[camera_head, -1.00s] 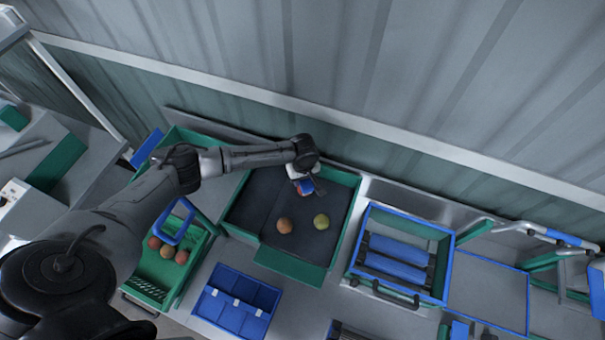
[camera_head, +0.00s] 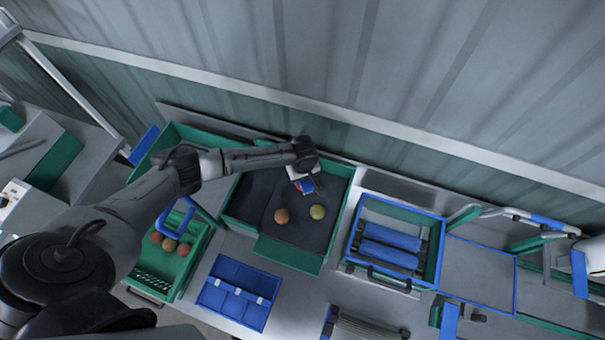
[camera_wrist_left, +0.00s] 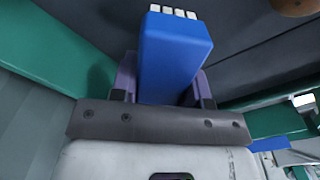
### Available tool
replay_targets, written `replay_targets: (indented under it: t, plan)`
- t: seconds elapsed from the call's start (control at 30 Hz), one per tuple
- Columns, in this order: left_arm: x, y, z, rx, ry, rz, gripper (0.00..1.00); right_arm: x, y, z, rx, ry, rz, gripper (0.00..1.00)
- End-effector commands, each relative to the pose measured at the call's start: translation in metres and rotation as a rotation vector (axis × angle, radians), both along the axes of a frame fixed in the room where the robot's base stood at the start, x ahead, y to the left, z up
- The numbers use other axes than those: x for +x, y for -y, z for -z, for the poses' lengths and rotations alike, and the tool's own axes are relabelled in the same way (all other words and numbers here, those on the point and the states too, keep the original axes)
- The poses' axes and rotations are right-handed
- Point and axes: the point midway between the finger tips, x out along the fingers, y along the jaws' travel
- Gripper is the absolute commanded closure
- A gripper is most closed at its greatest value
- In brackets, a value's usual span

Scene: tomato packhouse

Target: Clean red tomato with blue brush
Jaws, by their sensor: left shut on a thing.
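My left gripper (camera_head: 306,183) is shut on the blue brush (camera_wrist_left: 172,55) and hangs over the back of the dark, green-walled tray (camera_head: 335,228). In the left wrist view the brush's blue block sits between the fingers, with white bristle tufts at its far end. In the head view a small red patch shows beside the blue at the gripper; I cannot tell what it is. An orange-red tomato (camera_head: 281,216) and a yellow-green tomato (camera_head: 317,212) lie in the tray in front of the gripper, apart from it. My right gripper is not in view.
A green crate (camera_head: 150,283) with several reddish tomatoes stands at the left. A blue divided box (camera_head: 232,316) is in front of the tray. A blue-rimmed frame with blue rollers (camera_head: 390,247) stands to the right. A corrugated wall rises behind.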

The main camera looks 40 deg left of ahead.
Motion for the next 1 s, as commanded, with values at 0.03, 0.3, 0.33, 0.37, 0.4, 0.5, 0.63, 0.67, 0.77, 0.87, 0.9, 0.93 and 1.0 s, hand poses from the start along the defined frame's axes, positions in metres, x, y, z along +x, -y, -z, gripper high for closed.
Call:
replay_targets:
  t: [0.03, 0.3, 0.33, 0.37, 0.4, 0.5, 0.63, 0.67, 0.77, 0.87, 0.9, 0.93, 1.0]
  plan:
    - [-0.006, 0.001, 0.007, 0.001, -0.015, 0.003, 0.96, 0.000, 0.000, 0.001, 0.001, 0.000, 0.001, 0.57]
    - [-0.001, -0.008, 0.008, 0.002, -0.016, 0.003, 0.96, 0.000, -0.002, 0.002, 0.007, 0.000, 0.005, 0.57]
    - [-0.001, -0.010, 0.008, 0.002, -0.016, 0.002, 0.96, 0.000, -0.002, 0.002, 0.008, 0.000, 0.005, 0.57]
    - [0.000, -0.011, 0.008, 0.002, -0.016, 0.002, 0.96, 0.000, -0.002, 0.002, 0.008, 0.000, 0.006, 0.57]
    - [0.001, -0.013, 0.008, 0.003, -0.016, 0.003, 0.96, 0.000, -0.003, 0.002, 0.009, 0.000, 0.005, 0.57]
    - [0.003, -0.018, 0.008, 0.003, -0.015, 0.002, 0.96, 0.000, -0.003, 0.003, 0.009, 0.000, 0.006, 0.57]
    - [0.006, -0.023, 0.008, 0.003, -0.015, 0.002, 0.96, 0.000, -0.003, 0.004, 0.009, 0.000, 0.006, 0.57]
    - [0.007, -0.025, 0.008, 0.003, -0.015, 0.002, 0.96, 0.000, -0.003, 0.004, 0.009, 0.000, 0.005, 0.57]
    - [0.009, -0.028, 0.008, 0.003, -0.014, 0.002, 0.96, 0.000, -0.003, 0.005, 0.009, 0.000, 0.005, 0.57]
    - [0.012, -0.032, 0.007, 0.002, -0.014, 0.002, 0.96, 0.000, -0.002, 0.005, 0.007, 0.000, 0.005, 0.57]
    - [0.013, -0.034, 0.007, 0.002, -0.014, 0.003, 0.96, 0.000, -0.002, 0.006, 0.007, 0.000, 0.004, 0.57]
    - [0.013, -0.035, 0.007, 0.003, -0.013, 0.002, 0.96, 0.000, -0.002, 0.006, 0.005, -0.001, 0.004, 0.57]
    - [0.015, -0.037, 0.006, 0.002, -0.013, 0.001, 0.96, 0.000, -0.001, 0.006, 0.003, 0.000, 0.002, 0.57]
